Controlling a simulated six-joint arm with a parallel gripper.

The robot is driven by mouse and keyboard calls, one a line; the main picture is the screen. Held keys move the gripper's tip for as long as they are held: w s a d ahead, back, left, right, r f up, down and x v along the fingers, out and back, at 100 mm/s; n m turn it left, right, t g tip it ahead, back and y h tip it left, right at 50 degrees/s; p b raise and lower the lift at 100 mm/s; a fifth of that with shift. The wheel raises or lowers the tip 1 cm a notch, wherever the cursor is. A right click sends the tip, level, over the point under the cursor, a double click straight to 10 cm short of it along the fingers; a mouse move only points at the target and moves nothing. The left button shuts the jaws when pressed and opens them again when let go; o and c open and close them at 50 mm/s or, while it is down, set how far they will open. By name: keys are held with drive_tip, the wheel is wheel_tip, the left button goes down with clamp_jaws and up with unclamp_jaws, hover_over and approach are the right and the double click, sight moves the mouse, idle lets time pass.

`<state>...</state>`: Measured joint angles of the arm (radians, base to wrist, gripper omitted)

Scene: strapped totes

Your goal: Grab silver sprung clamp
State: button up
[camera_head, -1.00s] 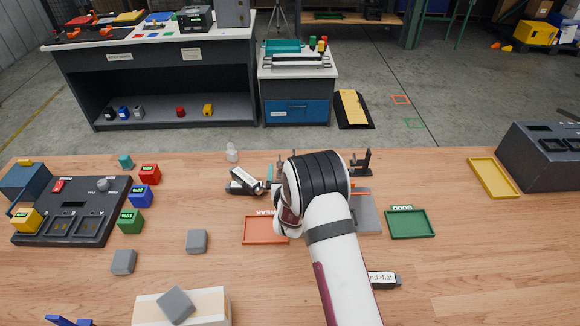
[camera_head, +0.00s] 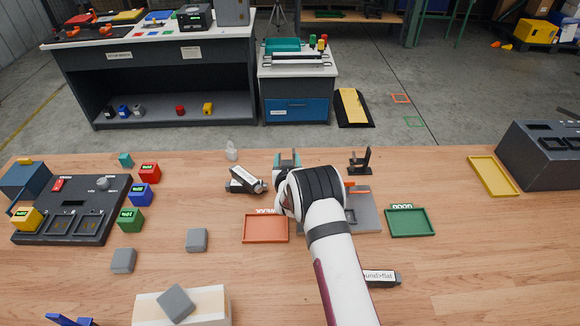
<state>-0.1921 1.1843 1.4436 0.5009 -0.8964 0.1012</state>
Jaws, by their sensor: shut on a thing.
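My gripper (camera_head: 287,162) is at the back middle of the wooden table, with its teal fingers pointing away from me. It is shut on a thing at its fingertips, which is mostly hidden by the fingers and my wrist. I cannot make out whether this is the silver sprung clamp. No silver sprung clamp shows clearly elsewhere. Dark pieces with white labels (camera_head: 243,178) lie just left of my gripper, apart from it.
A black upright holder (camera_head: 360,160) stands right of my gripper. A dark labelled bar (camera_head: 384,279) lies near my arm. The table's right front is clear.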

drive_tip(key=c, duration=0.5)
clamp_jaws()
